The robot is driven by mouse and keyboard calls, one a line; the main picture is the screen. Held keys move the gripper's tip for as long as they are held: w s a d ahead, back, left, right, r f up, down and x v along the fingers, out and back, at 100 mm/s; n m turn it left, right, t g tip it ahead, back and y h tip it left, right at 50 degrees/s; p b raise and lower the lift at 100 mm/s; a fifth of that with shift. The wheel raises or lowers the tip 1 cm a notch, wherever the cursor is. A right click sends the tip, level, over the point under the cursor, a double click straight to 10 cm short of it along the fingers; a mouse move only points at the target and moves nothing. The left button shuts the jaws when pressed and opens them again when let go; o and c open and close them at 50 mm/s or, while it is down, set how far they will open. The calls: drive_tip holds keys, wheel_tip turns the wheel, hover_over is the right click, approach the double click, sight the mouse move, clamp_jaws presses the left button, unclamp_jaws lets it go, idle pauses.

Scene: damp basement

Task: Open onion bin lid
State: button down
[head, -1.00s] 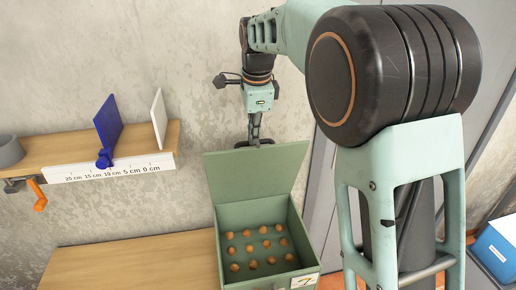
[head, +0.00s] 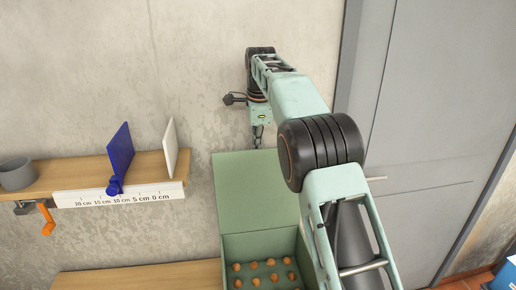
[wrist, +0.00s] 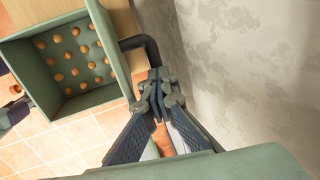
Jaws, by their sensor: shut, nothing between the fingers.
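The green onion bin (head: 262,243) stands at the bottom centre of the head view, with several round brown onions inside. Its lid (head: 250,190) is raised, leaning up behind the bin's opening. My gripper (head: 258,141) is at the lid's top edge, its tips partly hidden by the lid. In the wrist view my gripper (wrist: 157,82) is shut and empty, close beside a dark bent handle (wrist: 148,44); whether they touch I cannot tell. The open bin (wrist: 112,48) also shows there at upper left.
A wooden shelf (head: 75,172) with a centimetre scale, a blue panel (head: 121,150), a white panel (head: 170,148) and a grey cup (head: 17,174) is on the left. A grey door (head: 440,120) is on the right. The concrete wall is close behind my gripper.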

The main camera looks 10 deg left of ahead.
drive_tip(key=shift+s+x, duration=0.25)
drive_tip(key=shift+x, duration=0.85)
drive_tip(key=c, duration=2.2)
unclamp_jaws()
drive_tip(key=shift+w+f, duration=0.1)
drive_tip(key=shift+f, duration=0.05)
drive_tip(key=v, duration=1)
drive_tip(key=shift+w, duration=0.35)
drive_tip(key=shift+a, duration=0.1)
